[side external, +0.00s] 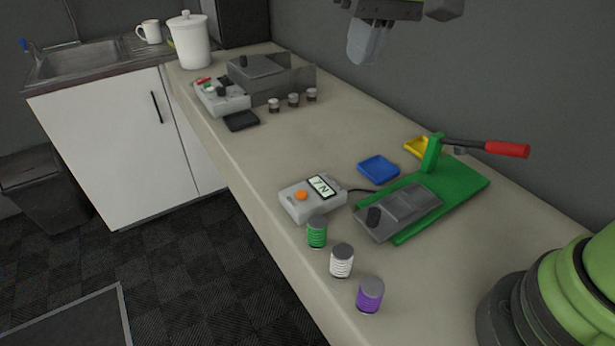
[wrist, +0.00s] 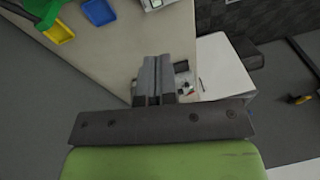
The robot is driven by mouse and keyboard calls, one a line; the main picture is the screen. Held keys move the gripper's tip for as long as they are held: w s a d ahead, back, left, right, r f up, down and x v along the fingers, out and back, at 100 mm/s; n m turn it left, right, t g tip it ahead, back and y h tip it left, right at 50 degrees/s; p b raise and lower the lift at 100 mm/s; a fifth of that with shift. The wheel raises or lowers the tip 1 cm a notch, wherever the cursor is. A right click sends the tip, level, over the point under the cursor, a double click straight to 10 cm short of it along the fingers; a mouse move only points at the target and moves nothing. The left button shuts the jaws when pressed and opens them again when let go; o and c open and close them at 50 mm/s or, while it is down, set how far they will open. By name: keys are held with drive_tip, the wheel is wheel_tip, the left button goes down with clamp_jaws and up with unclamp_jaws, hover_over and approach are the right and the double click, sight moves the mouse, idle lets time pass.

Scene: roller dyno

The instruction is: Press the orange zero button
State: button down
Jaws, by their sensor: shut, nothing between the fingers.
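The orange zero button (side external: 301,195) is on top of a small light-grey box (side external: 322,208) on the worktop. The box has a lit display (side external: 322,186) beside the button. My gripper (side external: 361,46) is at the top of the side view, high above the worktop and well away from the button. Its fingers are together and empty. In the wrist view the closed fingers (wrist: 153,68) show at the middle, and part of the grey box (wrist: 155,4) shows at the top edge. The button is not clearly visible there.
A green press (side external: 470,185) with a red-handled lever (side external: 506,149) stands right of the box. A blue tray (side external: 378,167) lies behind it. Green (side external: 317,234), white (side external: 341,262) and purple (side external: 369,296) containers stand in front. The worktop's middle is clear.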

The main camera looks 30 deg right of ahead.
drive_tip(key=n+g+h, duration=0.1)
drive_tip(key=g, duration=0.1)
hover_over(308, 196)
wheel_tip(308, 196, down, 10)
drive_tip(key=shift+f, duration=0.25)
wheel_tip(308, 196, down, 14)
drive_tip(key=shift+a+r, duration=0.1)
idle(0.3)
drive_tip(key=shift+f, duration=1.1)
wheel_tip(308, 196, up, 15)
drive_tip(key=shift+w, duration=0.3)
